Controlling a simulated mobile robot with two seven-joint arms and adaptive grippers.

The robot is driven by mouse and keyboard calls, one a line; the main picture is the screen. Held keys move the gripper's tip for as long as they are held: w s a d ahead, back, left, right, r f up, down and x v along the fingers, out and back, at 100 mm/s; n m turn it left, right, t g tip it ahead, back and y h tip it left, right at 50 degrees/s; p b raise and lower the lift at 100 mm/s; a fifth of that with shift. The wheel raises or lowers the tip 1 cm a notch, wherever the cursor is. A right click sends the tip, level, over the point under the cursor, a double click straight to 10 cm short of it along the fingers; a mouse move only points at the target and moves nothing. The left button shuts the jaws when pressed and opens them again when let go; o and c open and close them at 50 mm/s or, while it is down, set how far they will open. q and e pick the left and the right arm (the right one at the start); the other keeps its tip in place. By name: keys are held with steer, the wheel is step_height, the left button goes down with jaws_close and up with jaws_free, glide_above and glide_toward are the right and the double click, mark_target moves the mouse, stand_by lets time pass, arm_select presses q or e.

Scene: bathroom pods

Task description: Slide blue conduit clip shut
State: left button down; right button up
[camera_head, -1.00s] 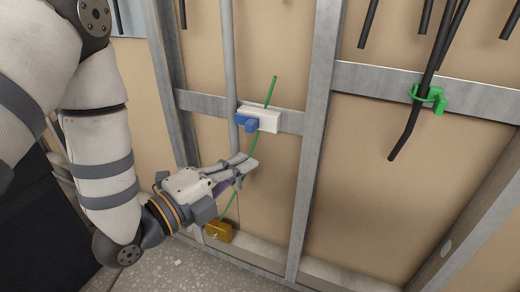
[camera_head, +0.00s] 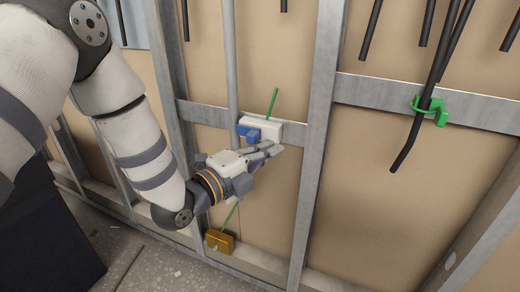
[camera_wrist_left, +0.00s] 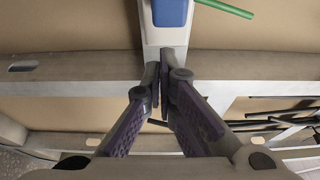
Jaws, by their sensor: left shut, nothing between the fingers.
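The blue conduit clip (camera_head: 249,132) is a small blue piece on the left part of a white block (camera_head: 270,129), which is mounted on the grey metal crossbar. In the left wrist view, the blue clip (camera_wrist_left: 170,12) is at the top edge, partly cut off, above the white block's lower part (camera_wrist_left: 168,36). My left gripper (camera_head: 275,150) is shut and empty, its fingertips at the lower right of the white block. In the left wrist view, the fingertips (camera_wrist_left: 163,62) are just below the block; I cannot tell whether they touch it. My right gripper is not in view.
A green cable (camera_head: 273,102) rises behind the white block; its lower end meets a yellow-brown box (camera_head: 220,240) near the floor. A vertical grey pipe (camera_head: 231,60) runs left of the block. Black cables (camera_head: 428,90) with a green clip (camera_head: 440,113) hang at right.

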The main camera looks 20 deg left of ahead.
mark_target(247, 142)
arm_select(q)
steer(key=shift+a, duration=0.9)
steer(key=shift+a+p, duration=0.45)
steer(key=shift+a, duration=1.8)
steer(key=shift+w, duration=0.1)
